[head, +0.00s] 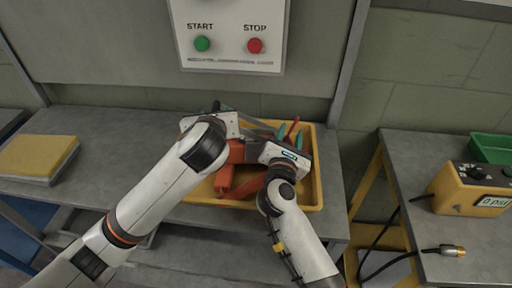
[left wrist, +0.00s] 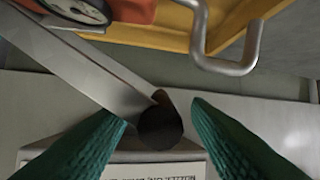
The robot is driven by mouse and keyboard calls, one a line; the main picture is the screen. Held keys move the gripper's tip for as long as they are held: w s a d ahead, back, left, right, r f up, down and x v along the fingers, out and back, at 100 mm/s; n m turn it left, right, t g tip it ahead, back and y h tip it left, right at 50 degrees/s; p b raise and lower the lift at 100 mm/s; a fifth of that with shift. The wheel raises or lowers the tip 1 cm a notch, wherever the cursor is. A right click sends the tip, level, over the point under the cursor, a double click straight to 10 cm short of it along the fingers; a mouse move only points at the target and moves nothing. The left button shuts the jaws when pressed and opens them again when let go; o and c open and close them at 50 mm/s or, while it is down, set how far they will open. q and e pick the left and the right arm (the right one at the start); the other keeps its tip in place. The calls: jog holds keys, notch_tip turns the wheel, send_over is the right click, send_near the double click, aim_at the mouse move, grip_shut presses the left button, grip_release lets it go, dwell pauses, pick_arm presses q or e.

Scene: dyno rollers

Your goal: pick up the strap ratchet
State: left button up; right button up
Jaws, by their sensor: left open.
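The yellow tray (head: 318,165) holds orange-red pieces (head: 225,178), partly covered by my arms. I cannot tell clearly which of them is the strap ratchet. In the left wrist view, a bent grey metal hook (left wrist: 240,62) hangs near the tray's yellow wall (left wrist: 170,36). My left gripper (left wrist: 158,115) is open, its green fingers apart. A grey bar with a dark round end (left wrist: 160,128) shows between and beyond the fingertips. In the head view the left gripper is mostly hidden. My right gripper (head: 290,135) is over the tray, its teal fingers apart around a thin red piece (head: 294,126).
A red body with a round dial (left wrist: 82,10) is at the wrist view's top left. A yellow pressure unit (head: 470,188) and green bin (head: 492,148) stand on the right table. A START/STOP panel (head: 230,40) is behind.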

aim_at(293, 128)
pick_arm(q)
jog(key=shift+x, duration=1.45)
pick_arm(e)
jog(key=shift+x, duration=1.45)
pick_arm(q)
jog(key=c, duration=0.8)
pick_arm(e)
grip_shut()
pick_arm(q)
grip_shut()
pick_arm(e)
jog(key=shift+d, duration=0.1)
pick_arm(q)
jog(key=shift+a, duration=0.1)
pick_arm(e)
jog(key=shift+d, duration=0.15)
jog(key=shift+r, duration=0.1)
